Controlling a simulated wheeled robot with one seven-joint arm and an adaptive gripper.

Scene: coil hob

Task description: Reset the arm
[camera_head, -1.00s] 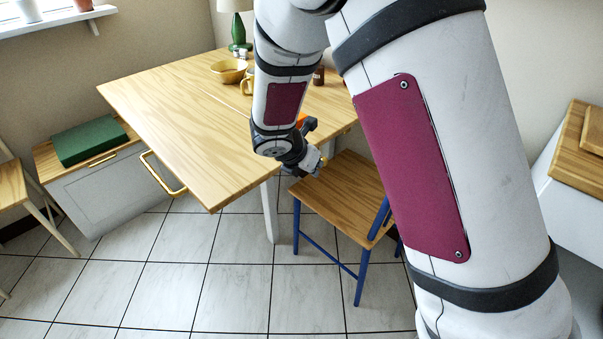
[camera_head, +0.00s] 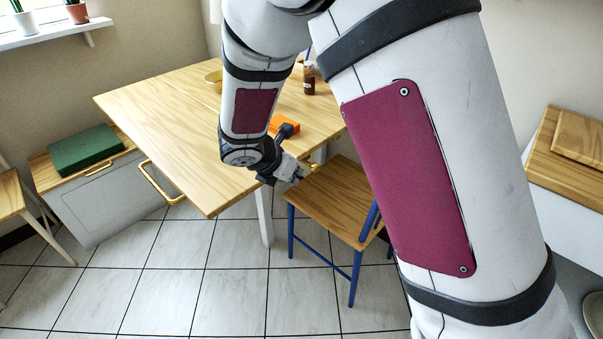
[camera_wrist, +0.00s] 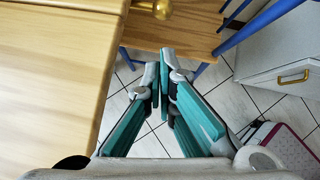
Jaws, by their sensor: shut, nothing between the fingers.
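My gripper (camera_head: 310,168) hangs just off the right edge of the wooden table (camera_head: 150,115), above the seat of a blue-legged chair (camera_head: 335,200). In the wrist view my gripper (camera_wrist: 161,60) has its teal-lined fingers together and nothing between them. The table (camera_wrist: 50,80) fills the left of that view, with a brass knob (camera_wrist: 160,9) close by the fingertips. The chair seat (camera_wrist: 190,28) lies beyond them.
On the table are an orange block (camera_head: 284,124), a dark bottle (camera_head: 309,80) and a yellow bowl (camera_head: 213,80), partly hidden by my arm. A brass handle (camera_head: 158,184) sticks out at the table's left side. A green box (camera_head: 86,150) lies on a low cabinet. Tiled floor is clear in front.

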